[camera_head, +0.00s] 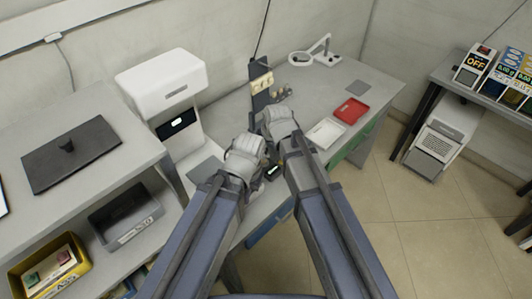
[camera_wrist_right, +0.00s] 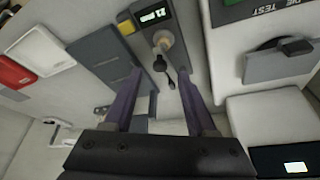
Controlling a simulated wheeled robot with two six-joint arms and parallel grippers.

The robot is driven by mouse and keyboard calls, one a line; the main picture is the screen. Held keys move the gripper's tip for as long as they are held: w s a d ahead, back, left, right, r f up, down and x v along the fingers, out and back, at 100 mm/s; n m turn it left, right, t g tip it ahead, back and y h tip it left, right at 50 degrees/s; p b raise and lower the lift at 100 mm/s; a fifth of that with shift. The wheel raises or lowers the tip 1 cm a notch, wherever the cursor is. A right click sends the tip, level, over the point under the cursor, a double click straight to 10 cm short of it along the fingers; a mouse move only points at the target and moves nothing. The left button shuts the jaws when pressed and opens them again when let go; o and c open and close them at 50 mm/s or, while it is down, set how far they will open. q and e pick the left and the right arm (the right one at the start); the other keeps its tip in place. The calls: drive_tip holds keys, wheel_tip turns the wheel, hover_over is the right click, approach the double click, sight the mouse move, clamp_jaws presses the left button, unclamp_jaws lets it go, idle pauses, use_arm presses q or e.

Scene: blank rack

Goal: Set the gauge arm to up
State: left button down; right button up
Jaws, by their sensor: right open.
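A dark gauge arm (camera_wrist_right: 161,66) with a rounded end runs from the post, down in the picture toward my gripper. My right gripper (camera_wrist_right: 160,78) is open, with one finger on each side of the dark arm; I cannot tell whether either touches it. In the head view my two wrists mostly cover the gauge, and only a small dark display (camera_head: 272,170) shows between them. My left wrist is at the bench, its fingers hidden.
A white machine (camera_head: 165,85) stands left of my arms. A dark upright panel (camera_head: 260,90) stands behind them. A white tray (camera_head: 326,132), a red tray (camera_head: 351,111) and a ring magnifier (camera_head: 312,55) are on the bench to the right.

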sight(266, 150)
drive_tip(key=shift+b+x, duration=0.95)
drive_tip(key=shift+x, duration=0.6)
use_arm(q)
wheel_tip(266, 150, down, 3)
drive_tip(key=shift+r, duration=0.1)
use_arm(e)
drive_tip(key=shift+c, duration=0.4)
clamp_jaws()
